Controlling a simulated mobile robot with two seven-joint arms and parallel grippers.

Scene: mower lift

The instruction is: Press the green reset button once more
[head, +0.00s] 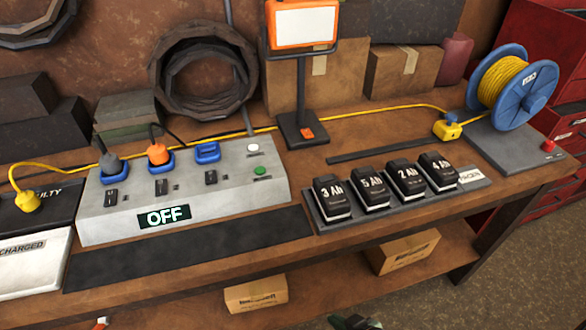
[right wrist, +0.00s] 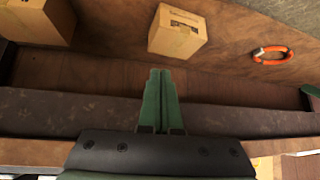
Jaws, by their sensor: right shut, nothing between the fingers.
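The green reset button (head: 260,171) sits on the right part of the sloped grey power strip box (head: 225,212), below a white button (head: 253,147). The box's display (head: 163,217) reads OFF. My right gripper (head: 355,322) shows only in part at the bottom edge of the head view, in front of the bench and well below the button. In the right wrist view its green fingers (right wrist: 158,100) are together, with nothing between them. The button is not in the right wrist view. I cannot make out my left gripper.
Several black batteries (head: 385,190) sit on a rack to the right. A yellow cable runs behind to a blue reel (head: 513,85). Cardboard boxes (head: 256,295) lie on the lower shelf. The bench's front edge lies between gripper and button.

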